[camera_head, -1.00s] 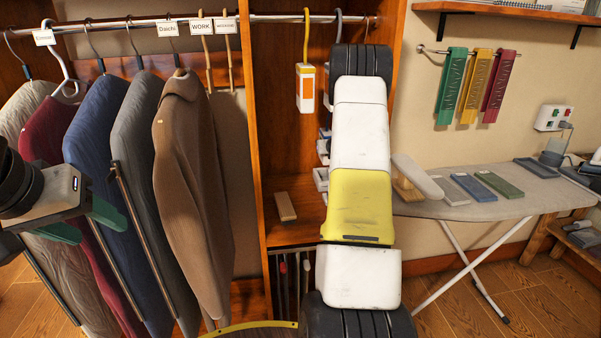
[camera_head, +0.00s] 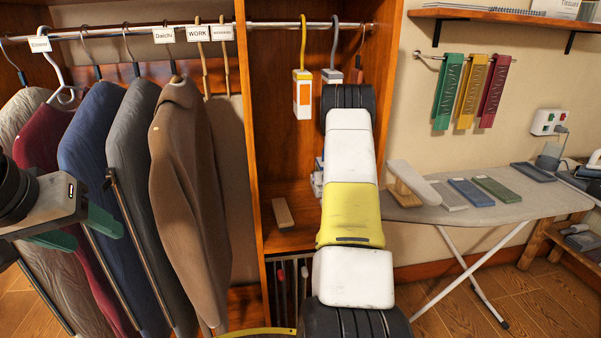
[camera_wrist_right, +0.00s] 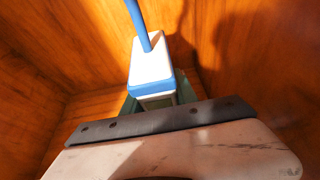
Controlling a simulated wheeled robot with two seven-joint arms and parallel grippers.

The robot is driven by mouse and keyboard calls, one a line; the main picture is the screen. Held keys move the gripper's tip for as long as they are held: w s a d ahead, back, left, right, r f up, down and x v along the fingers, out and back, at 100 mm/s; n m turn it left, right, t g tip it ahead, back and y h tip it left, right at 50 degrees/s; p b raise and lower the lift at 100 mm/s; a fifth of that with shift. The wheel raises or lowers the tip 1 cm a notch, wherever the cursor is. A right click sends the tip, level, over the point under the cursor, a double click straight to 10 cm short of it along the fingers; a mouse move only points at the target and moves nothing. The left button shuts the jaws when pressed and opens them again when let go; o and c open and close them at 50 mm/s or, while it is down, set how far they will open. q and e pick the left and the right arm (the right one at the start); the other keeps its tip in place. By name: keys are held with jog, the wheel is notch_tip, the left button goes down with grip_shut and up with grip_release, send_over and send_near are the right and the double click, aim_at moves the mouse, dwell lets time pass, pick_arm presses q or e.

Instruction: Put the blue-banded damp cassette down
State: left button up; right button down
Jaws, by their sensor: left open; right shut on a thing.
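The blue-banded damp cassette (camera_wrist_right: 152,62) is a white block with a blue band and a blue hook rising from its top. In the right wrist view it stands between the green fingers of my right gripper (camera_wrist_right: 158,100), which is shut on it. Wooden walls surround it; whether its base touches the wood is hidden. In the head view my right arm hides that gripper; a small blue-and-white piece (camera_head: 318,178) shows beside the arm, but I cannot tell what it is. My left gripper (camera_head: 98,236) is open and empty in front of the hanging clothes.
An orange-marked cassette (camera_head: 303,96) and a grey-topped one (camera_head: 332,76) hang from the closet rail (camera_head: 285,24). A wooden block (camera_head: 283,212) lies on the shelf (camera_head: 290,240). Jackets hang at left. An ironing board (camera_head: 470,212) with several flat pieces stands at right.

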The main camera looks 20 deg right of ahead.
jog(key=c, duration=1)
grip_release()
jog(key=shift+f, duration=0.1)
jog(key=shift+o, duration=0.2)
jog(key=shift+r, duration=0.2)
jog(key=v, duration=1.1)
jog(key=shift+s+a+r, duration=0.1)
jog(key=shift+s+a, duration=0.05)
jog(key=shift+s, duration=0.3)
